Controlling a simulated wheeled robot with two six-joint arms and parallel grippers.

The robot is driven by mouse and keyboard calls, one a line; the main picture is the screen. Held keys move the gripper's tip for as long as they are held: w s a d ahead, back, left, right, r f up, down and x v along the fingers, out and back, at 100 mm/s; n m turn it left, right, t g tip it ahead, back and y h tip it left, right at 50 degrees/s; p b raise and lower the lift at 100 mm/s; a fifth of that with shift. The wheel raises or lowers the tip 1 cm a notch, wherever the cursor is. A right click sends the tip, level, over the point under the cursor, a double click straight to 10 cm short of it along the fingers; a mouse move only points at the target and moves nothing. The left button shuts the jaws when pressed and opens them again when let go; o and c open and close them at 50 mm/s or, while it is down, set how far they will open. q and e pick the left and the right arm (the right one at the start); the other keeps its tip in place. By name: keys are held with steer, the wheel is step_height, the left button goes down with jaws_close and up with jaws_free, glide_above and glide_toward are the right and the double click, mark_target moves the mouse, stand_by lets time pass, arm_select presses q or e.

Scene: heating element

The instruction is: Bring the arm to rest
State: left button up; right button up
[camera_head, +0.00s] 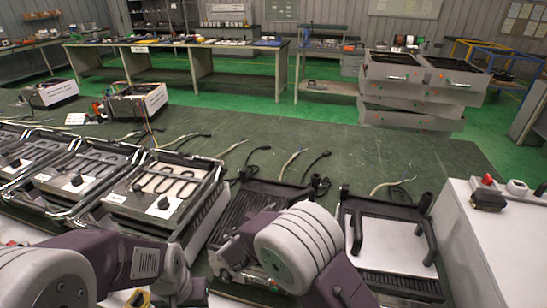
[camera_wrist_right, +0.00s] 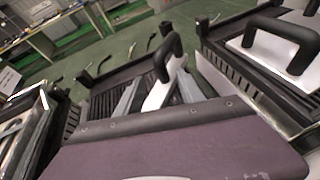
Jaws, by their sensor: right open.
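My right arm comes in from the bottom in the head view, with its gripper (camera_head: 232,257) over the front of an open-topped grill unit with dark ribs (camera_head: 244,207). In the right wrist view the grey fingers of this gripper (camera_wrist_right: 158,92) are spread apart, with nothing seen held. A black handle and a white plate (camera_wrist_right: 158,90) show beyond and between them. My left arm crosses the lower left of the head view. Its wrist end is near the bottom edge, and its fingers cannot be made out.
Several grill units with heating coils (camera_head: 168,190) stand in a row at the left. A unit with a white plate and black handles (camera_head: 392,240) stands at the right, beside a white cabinet (camera_head: 490,245). Loose cables lie behind. The green work surface (camera_head: 400,150) beyond is largely clear.

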steer(key=d+r+m+g+h+p, duration=0.2)
steer(key=d+r+m+h+p, duration=0.15)
steer(key=d+r, duration=0.7)
steer(key=s+d+f+m+g+p, duration=0.25)
steer(key=s+d+m+g, duration=0.5)
steer(key=d, duration=0.55)
steer(key=s+a+f+m+g+y+p, duration=0.1)
steer(key=s+f+m+g+y+p, duration=0.15)
steer(key=s+m+y, duration=0.9)
steer(key=s+a+f+m+t+h, duration=0.1)
steer(key=s+a+f+m, duration=0.3)
steer(key=a+m, duration=0.3)
steer(key=shift+s+a+b, duration=0.35)
steer(key=shift+s+a, duration=0.35)
steer(key=shift+a, duration=0.45)
